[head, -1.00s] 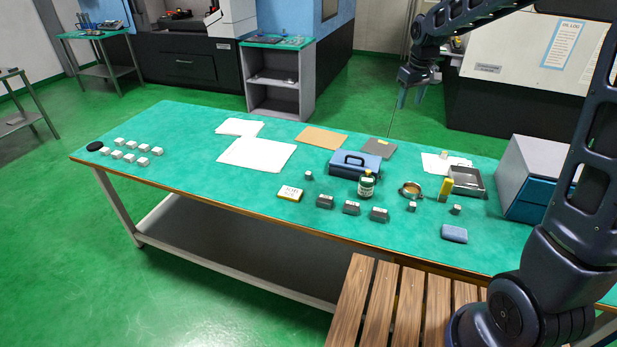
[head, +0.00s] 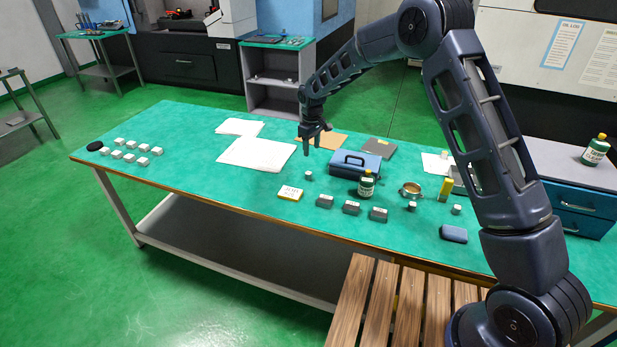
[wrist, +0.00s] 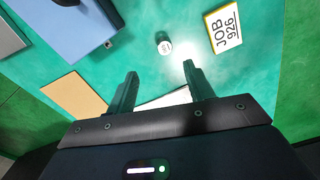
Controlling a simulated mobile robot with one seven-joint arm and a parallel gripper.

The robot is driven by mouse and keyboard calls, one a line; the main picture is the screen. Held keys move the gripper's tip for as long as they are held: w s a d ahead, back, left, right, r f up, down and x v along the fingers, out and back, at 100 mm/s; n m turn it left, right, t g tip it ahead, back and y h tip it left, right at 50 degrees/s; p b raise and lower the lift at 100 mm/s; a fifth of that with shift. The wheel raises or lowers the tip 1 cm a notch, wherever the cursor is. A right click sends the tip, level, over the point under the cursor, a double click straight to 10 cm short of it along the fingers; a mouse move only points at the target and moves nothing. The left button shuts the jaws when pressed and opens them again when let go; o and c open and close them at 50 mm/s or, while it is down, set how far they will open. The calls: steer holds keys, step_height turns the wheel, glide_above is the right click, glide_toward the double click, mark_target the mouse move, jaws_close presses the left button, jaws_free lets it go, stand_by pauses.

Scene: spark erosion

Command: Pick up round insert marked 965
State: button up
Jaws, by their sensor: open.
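Several small round inserts stand on the green table. One (head: 308,175) stands left of the blue case; the wrist view shows a small round insert (wrist: 164,46) with a pale marked top. Two others stand to the right, one (head: 412,207) below the brass ring and one (head: 456,209) farther right. Their markings are too small to read. My gripper (head: 311,150) is open and empty above the table, over the left insert. In the wrist view the insert lies just beyond the gap between my open fingers (wrist: 160,70).
The blue case (head: 345,171), a green bottle (head: 366,186) and a "JOB 926" block (head: 290,193) stand close to the left insert. Several grey blocks (head: 351,208) line the front. White papers (head: 257,153) lie left; several white cubes (head: 129,158) stand farther left.

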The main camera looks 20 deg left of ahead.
mark_target(308, 173)
steer(key=f, duration=0.8)
steer(key=a+f, duration=0.1)
steer(key=f, duration=0.3)
steer(key=shift+s, duration=0.25)
steer(key=shift+c, duration=0.4)
jaws_close()
